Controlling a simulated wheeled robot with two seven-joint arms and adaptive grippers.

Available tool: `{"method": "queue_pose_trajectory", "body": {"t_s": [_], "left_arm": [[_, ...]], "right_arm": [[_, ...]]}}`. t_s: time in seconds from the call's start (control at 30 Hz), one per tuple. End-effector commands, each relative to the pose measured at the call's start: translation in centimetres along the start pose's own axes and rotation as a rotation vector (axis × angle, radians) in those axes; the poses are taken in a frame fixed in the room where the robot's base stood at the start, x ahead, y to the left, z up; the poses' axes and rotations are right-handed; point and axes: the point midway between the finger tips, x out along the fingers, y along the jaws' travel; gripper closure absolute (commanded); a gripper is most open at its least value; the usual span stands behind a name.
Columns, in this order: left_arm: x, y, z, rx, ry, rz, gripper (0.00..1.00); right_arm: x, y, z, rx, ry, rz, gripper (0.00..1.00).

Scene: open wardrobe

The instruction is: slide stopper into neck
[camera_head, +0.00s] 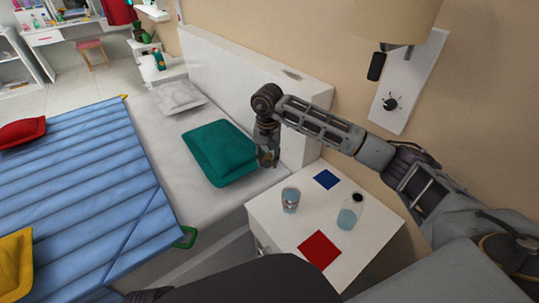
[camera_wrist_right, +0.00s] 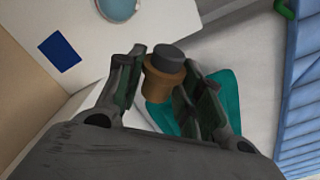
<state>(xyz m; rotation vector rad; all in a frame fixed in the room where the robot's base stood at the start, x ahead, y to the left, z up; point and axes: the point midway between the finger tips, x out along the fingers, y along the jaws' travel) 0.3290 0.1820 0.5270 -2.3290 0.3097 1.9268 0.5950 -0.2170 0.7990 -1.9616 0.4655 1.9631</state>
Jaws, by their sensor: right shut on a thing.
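My right gripper (camera_head: 268,158) hangs above the near edge of the bed, beside the teal pillow and left of the nightstand. In the right wrist view its fingers (camera_wrist_right: 162,82) are shut on a brown stopper (camera_wrist_right: 165,83) with a grey top. My left gripper is not in view.
A drinking glass (camera_head: 290,199) stands left of the bottle. A blue square (camera_head: 327,179) and a red square (camera_head: 319,250) lie flat on the nightstand. A wall lamp (camera_head: 395,20) overhangs at the upper right. A teal pillow (camera_head: 215,150) lies on the bed.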

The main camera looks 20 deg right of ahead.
Motion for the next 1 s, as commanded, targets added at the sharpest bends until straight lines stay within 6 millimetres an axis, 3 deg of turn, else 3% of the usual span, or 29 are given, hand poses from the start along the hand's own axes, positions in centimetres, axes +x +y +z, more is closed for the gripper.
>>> {"method": "queue_pose_trajectory", "body": {"t_s": [0.4, 0.7, 1.0], "left_arm": [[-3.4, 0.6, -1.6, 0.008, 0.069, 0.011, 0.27], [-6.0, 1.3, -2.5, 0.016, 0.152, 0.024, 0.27], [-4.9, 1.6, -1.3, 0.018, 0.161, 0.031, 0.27]], "right_arm": [[1.3, -0.4, 3.8, -0.383, 0.002, 0.001, 0.8], [3.7, 0.7, 7.1, -0.469, 0.002, 0.001, 0.8], [6.1, 2.5, 7.2, -0.482, 0.001, 0.0, 0.8]]}}
